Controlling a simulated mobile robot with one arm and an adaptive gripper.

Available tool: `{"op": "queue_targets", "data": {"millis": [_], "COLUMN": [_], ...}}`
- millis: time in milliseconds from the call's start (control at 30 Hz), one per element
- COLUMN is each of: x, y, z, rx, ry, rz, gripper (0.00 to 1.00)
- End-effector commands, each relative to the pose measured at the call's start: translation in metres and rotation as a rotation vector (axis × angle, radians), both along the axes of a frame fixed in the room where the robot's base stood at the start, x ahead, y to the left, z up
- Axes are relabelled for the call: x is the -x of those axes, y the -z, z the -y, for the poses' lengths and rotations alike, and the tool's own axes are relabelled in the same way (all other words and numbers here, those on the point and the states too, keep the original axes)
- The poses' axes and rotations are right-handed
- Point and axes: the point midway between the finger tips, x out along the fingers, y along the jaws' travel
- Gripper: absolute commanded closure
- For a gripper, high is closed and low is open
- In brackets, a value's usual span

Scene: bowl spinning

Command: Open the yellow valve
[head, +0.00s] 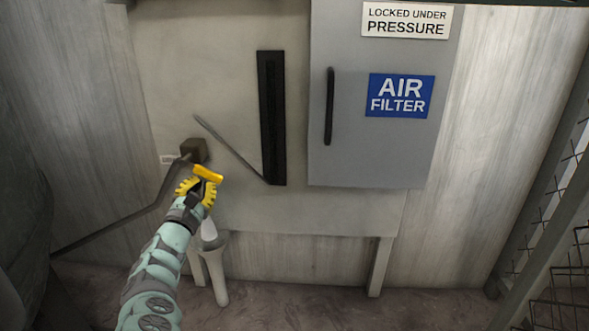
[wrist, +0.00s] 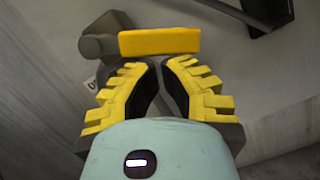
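The valve's yellow handle (head: 208,173) is a short bar, seen just beyond my gripper (head: 197,184) in the head view. In the wrist view the handle (wrist: 158,41) lies crosswise in front of the fingertips, joined at its left end to a brown valve body (wrist: 108,34). My gripper (wrist: 160,68) points at the bar and is open, with a narrow gap between its yellow toothed fingers. Nothing shows between them. The bar looks beyond the tips, not between them; whether a tip touches it I cannot tell.
A dark pipe (head: 118,228) runs from the valve to the lower left. A thin grey rod (head: 228,149) and a black slotted strip (head: 271,118) are to its right. A grey cabinet (head: 360,150) stands further right. A white funnel-like post (head: 215,262) is below my gripper.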

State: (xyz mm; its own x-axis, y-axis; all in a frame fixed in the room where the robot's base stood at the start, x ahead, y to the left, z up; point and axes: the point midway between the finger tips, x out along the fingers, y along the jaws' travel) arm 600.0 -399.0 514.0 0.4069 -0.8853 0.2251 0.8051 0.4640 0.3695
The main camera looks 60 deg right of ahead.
Motion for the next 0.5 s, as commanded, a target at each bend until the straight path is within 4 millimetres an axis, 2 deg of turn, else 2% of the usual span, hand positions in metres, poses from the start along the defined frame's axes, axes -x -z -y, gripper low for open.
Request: {"op": "queue_targets", "data": {"millis": [100, 500], "x": [0.004, 0.014], "y": [-0.008, -0.018], "z": [0.002, 0.008], "rx": [0.054, 0.173], "ry": [-0.003, -0.001], "rz": [-0.089, -0.299], "gripper": [1.00, 1.00]}}
